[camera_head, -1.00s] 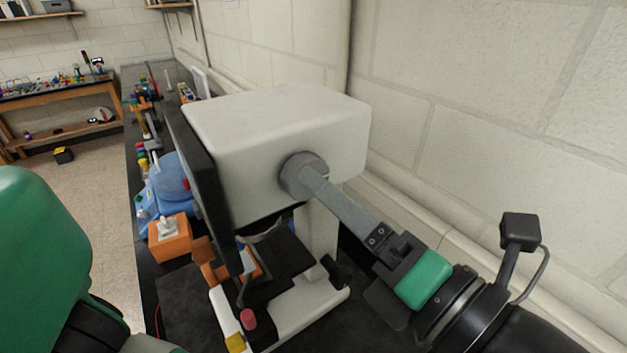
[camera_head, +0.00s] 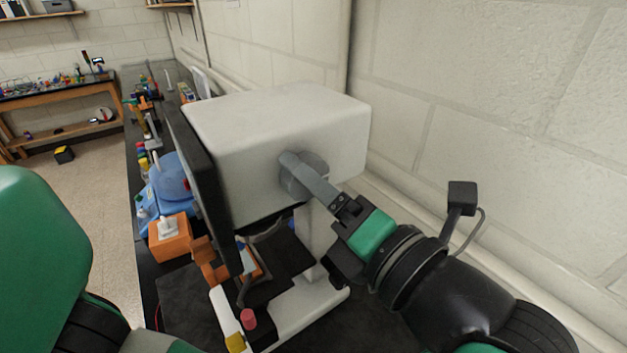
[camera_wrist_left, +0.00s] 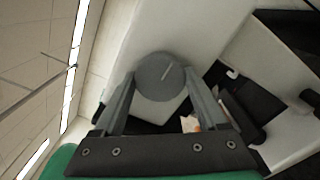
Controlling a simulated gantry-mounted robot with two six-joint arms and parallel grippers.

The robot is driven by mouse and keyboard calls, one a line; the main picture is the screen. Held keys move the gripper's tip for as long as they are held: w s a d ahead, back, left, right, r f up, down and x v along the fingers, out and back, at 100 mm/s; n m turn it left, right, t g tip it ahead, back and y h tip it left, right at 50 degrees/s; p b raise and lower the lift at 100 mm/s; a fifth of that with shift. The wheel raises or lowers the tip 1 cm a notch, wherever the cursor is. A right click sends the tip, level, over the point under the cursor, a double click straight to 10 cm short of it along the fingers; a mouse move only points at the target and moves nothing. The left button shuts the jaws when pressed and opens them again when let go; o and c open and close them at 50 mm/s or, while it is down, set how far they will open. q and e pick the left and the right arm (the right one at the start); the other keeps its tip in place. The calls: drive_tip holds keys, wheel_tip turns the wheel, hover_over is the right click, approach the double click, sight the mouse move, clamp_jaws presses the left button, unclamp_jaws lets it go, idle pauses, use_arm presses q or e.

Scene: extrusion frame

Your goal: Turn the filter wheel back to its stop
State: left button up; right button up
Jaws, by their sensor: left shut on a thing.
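The filter wheel (camera_head: 318,163) is a round grey knob on the side of a pale box-shaped instrument head (camera_head: 290,110). In the left wrist view the wheel (camera_wrist_left: 160,72) shows face-on, with a short pale line on its face right of centre. My left gripper (camera_head: 303,174) has its long grey fingers on the wheel. In the left wrist view one finger of this gripper (camera_wrist_left: 159,78) lies on each side of the wheel, shut on it. One finger hides part of the wheel in the head view. My right gripper is not in view.
A dark panel (camera_head: 198,170) fronts the instrument head. Its white base (camera_head: 308,307) stands on the black bench. An orange block (camera_head: 170,240) and a blue item (camera_head: 168,178) sit to the left. The block wall (camera_head: 500,110) rises close behind my left wrist.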

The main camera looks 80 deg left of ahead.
use_arm(q)
drive_tip(key=shift+c, duration=0.4)
drive_tip(key=n+b, duration=0.8)
drive_tip(key=n, duration=0.9)
drive_tip(key=shift+n, duration=0.4)
drive_tip(key=shift+r, duration=0.1)
drive_tip(key=o, duration=1.3)
